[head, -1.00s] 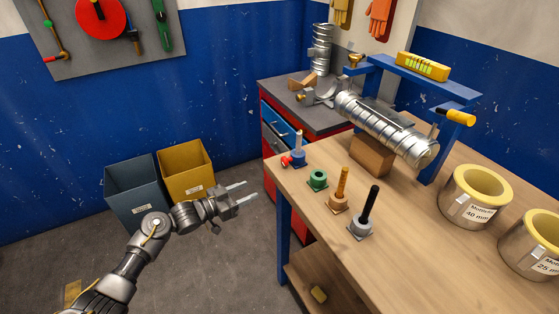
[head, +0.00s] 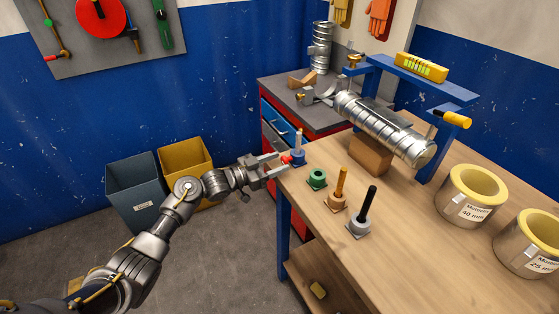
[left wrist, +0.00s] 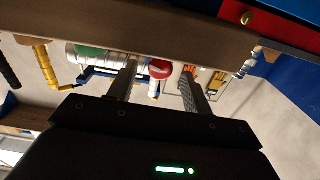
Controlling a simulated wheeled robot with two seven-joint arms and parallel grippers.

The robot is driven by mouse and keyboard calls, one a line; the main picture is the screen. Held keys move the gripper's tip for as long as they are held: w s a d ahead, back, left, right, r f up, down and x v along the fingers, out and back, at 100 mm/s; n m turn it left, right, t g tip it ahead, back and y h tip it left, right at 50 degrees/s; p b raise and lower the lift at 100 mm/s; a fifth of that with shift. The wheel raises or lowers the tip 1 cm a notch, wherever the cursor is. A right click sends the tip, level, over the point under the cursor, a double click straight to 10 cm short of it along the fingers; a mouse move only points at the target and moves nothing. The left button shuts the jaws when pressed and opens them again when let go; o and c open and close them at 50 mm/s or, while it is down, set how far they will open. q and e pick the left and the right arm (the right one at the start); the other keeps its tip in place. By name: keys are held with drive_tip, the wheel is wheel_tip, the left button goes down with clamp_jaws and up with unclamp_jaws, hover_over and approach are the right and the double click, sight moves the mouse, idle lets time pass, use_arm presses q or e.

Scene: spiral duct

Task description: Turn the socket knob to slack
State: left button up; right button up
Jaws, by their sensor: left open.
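A blue socket (head: 298,160) holds an upright grey pin (head: 299,142) at the left corner of the workbench. A small red knob (head: 287,159) sticks out from the socket's left side, over the bench edge. My left gripper (head: 280,162) is open, level with the knob and coming in from the left. In the left wrist view the red knob (left wrist: 160,69), with a pale stripe, shows between my two spread fingers (left wrist: 158,88). I cannot tell whether either finger touches it. My right gripper is not in view.
Green (head: 317,179), brown (head: 337,200) and grey (head: 360,227) sockets stand along the bench's (head: 400,265) left edge; the last two hold handles. A metal spiral duct (head: 385,128) lies behind them. Two bins (head: 186,160) stand on the floor behind my left arm.

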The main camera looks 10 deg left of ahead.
use_arm(q)
drive_tip(key=shift+w+d, duration=0.45)
drive_tip(key=shift+d, duration=0.15)
drive_tip(key=shift+c, duration=0.4)
drive_tip(key=c, duration=0.9)
drive_tip(key=n+p, duration=0.2)
drive_tip(key=shift+r+n, duration=0.3)
drive_tip(key=n, duration=0.1)
drive_tip(key=n+p, duration=0.1)
drive_tip(key=n, duration=0.1)
drive_tip(key=shift+f, duration=0.35)
drive_tip(key=o, duration=1)
